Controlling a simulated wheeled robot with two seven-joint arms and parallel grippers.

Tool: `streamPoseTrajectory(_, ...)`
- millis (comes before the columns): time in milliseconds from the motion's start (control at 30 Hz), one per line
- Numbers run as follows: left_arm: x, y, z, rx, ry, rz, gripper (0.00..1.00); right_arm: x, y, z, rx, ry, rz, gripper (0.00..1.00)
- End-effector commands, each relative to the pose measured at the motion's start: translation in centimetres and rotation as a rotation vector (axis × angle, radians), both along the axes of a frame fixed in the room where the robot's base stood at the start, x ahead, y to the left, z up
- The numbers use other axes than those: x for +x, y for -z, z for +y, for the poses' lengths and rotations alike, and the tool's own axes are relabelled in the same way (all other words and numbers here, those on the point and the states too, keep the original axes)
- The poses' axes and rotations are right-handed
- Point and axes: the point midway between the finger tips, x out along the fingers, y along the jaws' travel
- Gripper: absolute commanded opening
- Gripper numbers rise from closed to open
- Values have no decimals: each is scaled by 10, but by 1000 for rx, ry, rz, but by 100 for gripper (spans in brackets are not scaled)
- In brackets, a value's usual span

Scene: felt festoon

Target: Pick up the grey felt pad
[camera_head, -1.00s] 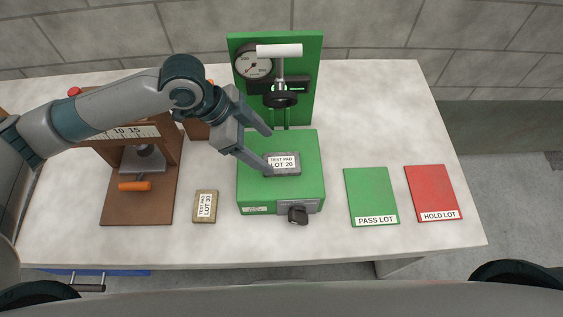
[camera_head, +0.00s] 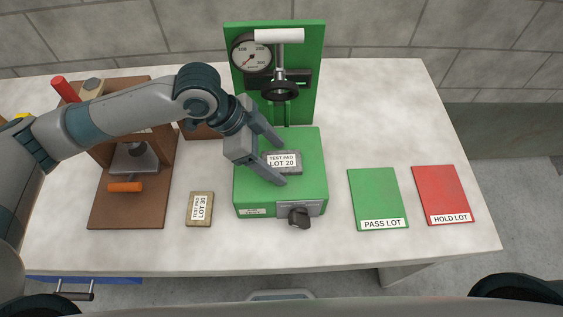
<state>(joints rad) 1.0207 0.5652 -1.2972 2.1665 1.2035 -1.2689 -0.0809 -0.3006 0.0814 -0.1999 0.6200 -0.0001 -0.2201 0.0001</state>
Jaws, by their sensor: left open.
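The grey felt pad (camera_head: 283,161), labelled "TEST PAD LOT 20", lies flat on top of the green press base (camera_head: 250,195). My left gripper (camera_head: 283,164) is open, with one finger beyond the pad's far side and the other at its near left edge. The fingers appear to straddle the pad, but I cannot tell whether they touch it. My right gripper does not show.
The green press has a gauge (camera_head: 251,55) and a dark handwheel (camera_head: 280,90) above the pad. A tan pad labelled "LOT 30" (camera_head: 200,209) lies left. Green "PASS LOT" (camera_head: 376,195) and red "HOLD LOT" (camera_head: 441,192) mats lie right. A brown wooden device (camera_head: 115,205) stands left.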

Motion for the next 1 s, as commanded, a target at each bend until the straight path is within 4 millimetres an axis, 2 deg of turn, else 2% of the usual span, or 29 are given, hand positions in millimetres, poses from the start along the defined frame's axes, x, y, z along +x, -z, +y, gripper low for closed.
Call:
streamPoseTrajectory(300,0,0,0,0,0,0,69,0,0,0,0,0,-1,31)
streamPoseTrajectory(333,0,0,0,0,0,0,67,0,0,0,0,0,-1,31)
streamPoseTrajectory(500,0,0,0,0,0,0,26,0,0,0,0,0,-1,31)
streamPoseTrajectory(600,0,0,0,0,0,0,21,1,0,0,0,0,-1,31)
streamPoseTrajectory(1000,0,-5,0,0,0,0,21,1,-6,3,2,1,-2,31)
